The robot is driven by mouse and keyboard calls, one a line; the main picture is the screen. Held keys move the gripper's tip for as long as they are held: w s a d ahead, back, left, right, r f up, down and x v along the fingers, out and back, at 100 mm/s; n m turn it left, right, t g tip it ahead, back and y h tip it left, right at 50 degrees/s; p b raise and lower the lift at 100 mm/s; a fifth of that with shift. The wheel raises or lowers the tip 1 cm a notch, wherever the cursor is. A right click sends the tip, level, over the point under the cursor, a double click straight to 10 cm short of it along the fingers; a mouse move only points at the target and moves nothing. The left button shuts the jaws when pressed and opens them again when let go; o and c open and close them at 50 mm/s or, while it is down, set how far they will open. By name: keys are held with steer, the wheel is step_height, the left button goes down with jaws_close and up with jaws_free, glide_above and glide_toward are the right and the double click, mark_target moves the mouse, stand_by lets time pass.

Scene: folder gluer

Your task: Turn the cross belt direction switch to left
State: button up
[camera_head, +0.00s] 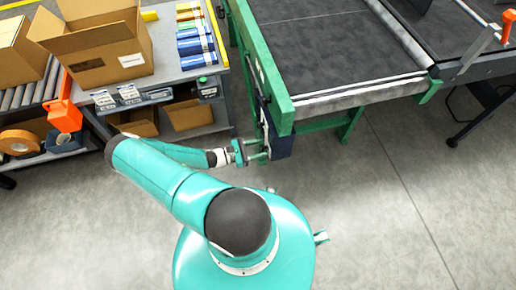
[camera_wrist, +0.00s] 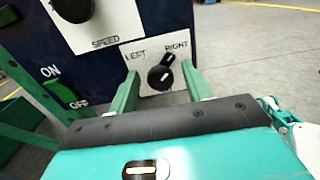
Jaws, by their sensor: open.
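The cross belt direction switch (camera_wrist: 159,78) is a black knob with a white mark on a white plate. The plate reads LEFT and RIGHT, and the knob's pointer leans up toward RIGHT. My gripper (camera_wrist: 160,72) is open, with one green finger on each side of the knob. I cannot tell whether either finger touches it. In the head view my gripper (camera_head: 258,151) is at the dark blue control box (camera_head: 283,140) on the green machine frame; the switch itself is hidden there.
On the same box are a SPEED knob (camera_wrist: 74,8) above left and a green ON/OFF switch (camera_wrist: 60,93) to the left. A workbench (camera_head: 165,70) with cartons stands left of the machine. The floor (camera_head: 380,210) at right is clear.

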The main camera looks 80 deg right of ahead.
steer(key=c, duration=0.9)
steer(key=shift+c, duration=0.2)
steer(key=shift+n, duration=0.3)
steer(key=n, duration=1.7)
steer(key=shift+w+f, duration=0.2)
steer(key=shift+w, duration=0.05)
steer(key=shift+n, duration=0.3)
steer(key=o, duration=0.9)
steer(key=shift+s+d, duration=0.1)
steer(key=shift+o, duration=0.2)
